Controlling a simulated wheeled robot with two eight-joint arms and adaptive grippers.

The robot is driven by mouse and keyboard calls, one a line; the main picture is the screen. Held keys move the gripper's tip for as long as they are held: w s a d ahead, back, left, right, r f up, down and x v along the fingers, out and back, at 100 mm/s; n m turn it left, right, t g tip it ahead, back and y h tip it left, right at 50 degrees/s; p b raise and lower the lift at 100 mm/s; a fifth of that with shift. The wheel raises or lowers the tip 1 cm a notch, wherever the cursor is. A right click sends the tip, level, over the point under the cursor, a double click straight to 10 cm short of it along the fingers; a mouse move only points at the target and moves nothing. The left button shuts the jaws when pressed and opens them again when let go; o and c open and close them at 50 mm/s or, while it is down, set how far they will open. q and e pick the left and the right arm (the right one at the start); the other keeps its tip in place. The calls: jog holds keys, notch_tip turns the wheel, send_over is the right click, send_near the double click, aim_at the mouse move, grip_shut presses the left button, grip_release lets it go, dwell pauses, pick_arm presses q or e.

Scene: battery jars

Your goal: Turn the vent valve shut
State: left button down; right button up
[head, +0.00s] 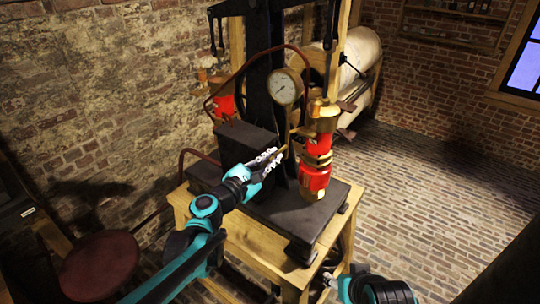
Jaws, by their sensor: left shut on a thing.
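My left gripper (277,158) reaches in from the lower left to the front of the black pump stand. Its fingers are shut on a small thin brass piece (284,150), which looks like the handle of the vent valve. The fingers hide most of it, so its turn angle cannot be read. Just right of it stands a red and brass cylinder (314,178) with brass fittings. A round white gauge (285,87) sits above the gripper. My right gripper (331,281) shows only in part at the bottom edge, low beside the table; its jaws are too small to read.
The black base plate (270,213) rests on a wooden table (262,252). A second red cylinder (222,107) stands at the back left, with dark red hoses nearby. A round reddish stool (98,268) is at the lower left. Brick floor (440,190) is open on the right.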

pick_arm(q)
jog(key=m, duration=0.3)
jog(key=f+m, duration=0.1)
jog(key=m, duration=0.3)
jog(key=d+f+m, duration=0.1)
jog(key=m, duration=0.3)
jog(key=shift+s+f, duration=0.1)
jog(key=shift+s, duration=0.25)
jog(key=shift+m, duration=0.3)
jog(key=c, duration=1.6)
grip_release()
jog(key=shift+a, duration=0.1)
jog(key=v, duration=1.2)
